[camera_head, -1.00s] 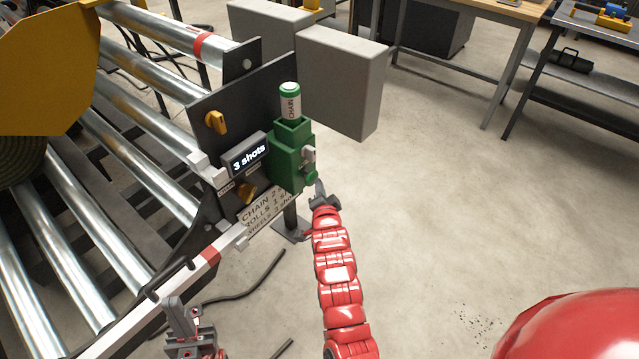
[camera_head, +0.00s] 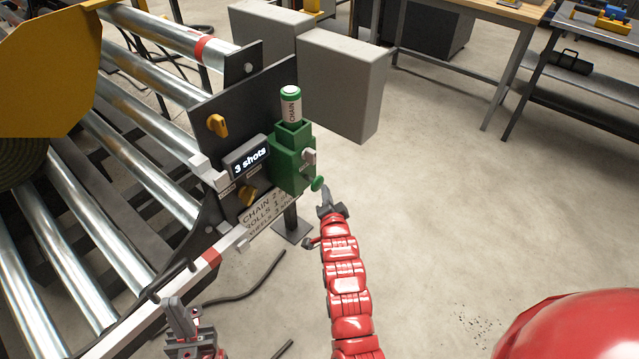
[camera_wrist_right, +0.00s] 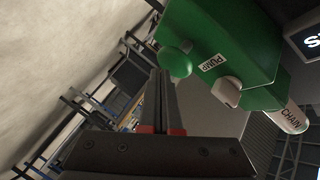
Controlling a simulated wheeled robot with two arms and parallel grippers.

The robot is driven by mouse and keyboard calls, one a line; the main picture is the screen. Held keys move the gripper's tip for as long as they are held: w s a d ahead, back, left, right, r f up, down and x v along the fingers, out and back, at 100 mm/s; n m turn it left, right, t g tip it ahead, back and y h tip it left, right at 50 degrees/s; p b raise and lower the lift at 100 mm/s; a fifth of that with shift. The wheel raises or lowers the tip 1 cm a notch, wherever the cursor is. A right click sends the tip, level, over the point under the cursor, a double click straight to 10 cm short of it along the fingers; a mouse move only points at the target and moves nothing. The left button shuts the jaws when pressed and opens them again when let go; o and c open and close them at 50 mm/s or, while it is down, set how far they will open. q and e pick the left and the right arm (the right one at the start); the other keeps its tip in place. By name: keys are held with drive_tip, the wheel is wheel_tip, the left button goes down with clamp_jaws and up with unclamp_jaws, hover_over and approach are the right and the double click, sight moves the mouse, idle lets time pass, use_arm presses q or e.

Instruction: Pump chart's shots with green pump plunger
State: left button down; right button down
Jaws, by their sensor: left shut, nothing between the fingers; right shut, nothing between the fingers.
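The green pump (camera_head: 291,165) is fixed to the dark panel, with a white cartridge marked CHAIN (camera_head: 291,107) upright on top. Its round green plunger knob (camera_head: 317,183) sticks out from the lower right. The display (camera_head: 249,161) reads "3 shots". The chart (camera_head: 265,212) below is partly hidden and lists CHAIN 2, ROLLS 1 and WHEELS 3. My right gripper (camera_head: 325,193) is shut and empty just beside the knob. In the right wrist view its fingers (camera_wrist_right: 161,85) lie close below the knob (camera_wrist_right: 174,62); contact is unclear. My left gripper (camera_head: 178,310) is shut and empty at lower left.
Yellow knobs (camera_head: 217,125) and a light grey lever (camera_head: 309,157) are near the pump. Metal rollers (camera_head: 125,160) fill the left. Grey boxes (camera_head: 342,85) stand behind the panel. A black cable (camera_head: 245,290) lies on the floor. Floor to the right is clear.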

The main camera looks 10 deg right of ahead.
drive_tip(key=shift+s+d, duration=0.25)
drive_tip(key=shift+s, duration=0.05)
drive_tip(key=s+d, duration=0.1)
drive_tip(key=s, duration=0.1)
drive_tip(key=s+d+p, duration=0.1)
drive_tip(key=s+d, duration=0.1)
idle(0.6)
idle(0.6)
